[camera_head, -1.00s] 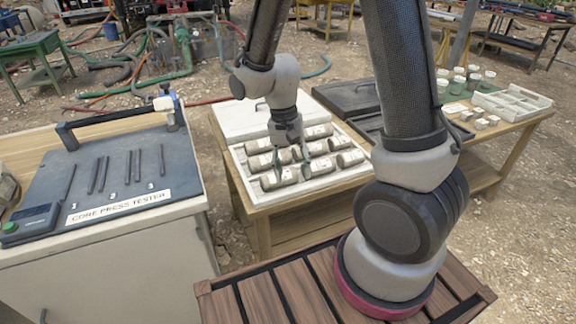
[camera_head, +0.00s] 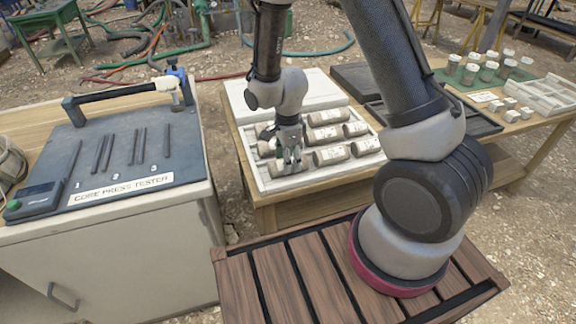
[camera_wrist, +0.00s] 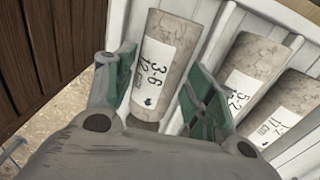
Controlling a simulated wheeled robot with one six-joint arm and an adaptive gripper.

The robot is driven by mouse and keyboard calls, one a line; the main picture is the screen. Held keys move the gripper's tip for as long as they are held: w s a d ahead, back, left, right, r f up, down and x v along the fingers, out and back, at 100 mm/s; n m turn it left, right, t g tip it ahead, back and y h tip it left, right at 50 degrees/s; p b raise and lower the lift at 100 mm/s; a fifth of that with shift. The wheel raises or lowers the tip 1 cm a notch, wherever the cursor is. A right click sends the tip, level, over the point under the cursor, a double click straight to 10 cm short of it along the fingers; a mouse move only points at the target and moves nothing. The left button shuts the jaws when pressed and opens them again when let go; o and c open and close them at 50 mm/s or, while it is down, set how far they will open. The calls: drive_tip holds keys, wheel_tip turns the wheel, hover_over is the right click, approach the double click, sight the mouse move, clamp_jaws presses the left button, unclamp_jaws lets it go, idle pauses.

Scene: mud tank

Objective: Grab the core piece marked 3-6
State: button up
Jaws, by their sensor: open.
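The core piece marked 3-6 (camera_wrist: 167,55) is a grey-brown stone cylinder with a white label, lying in a slot of the white core tray (camera_wrist: 222,20). In the wrist view my gripper (camera_wrist: 160,85) is open, with one green-padded finger on each side of this core. Whether the pads touch it is unclear. In the head view my gripper (camera_head: 291,163) is over the near-left part of the tray (camera_head: 262,180) and hides much of the core there.
Several other cores (camera_head: 332,155) lie close by in the tray. A core press tester (camera_head: 120,165) stands on the left bench. Several small capped jars (camera_head: 488,70) and a white divided box (camera_head: 550,95) are on the right table. A dark tray (camera_head: 480,122) lies between.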

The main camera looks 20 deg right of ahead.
wheel_tip(320, 180, down, 2)
drive_tip(key=shift+c, duration=0.4)
drive_tip(key=c, duration=1.1)
drive_tip(key=shift+r, duration=0.1)
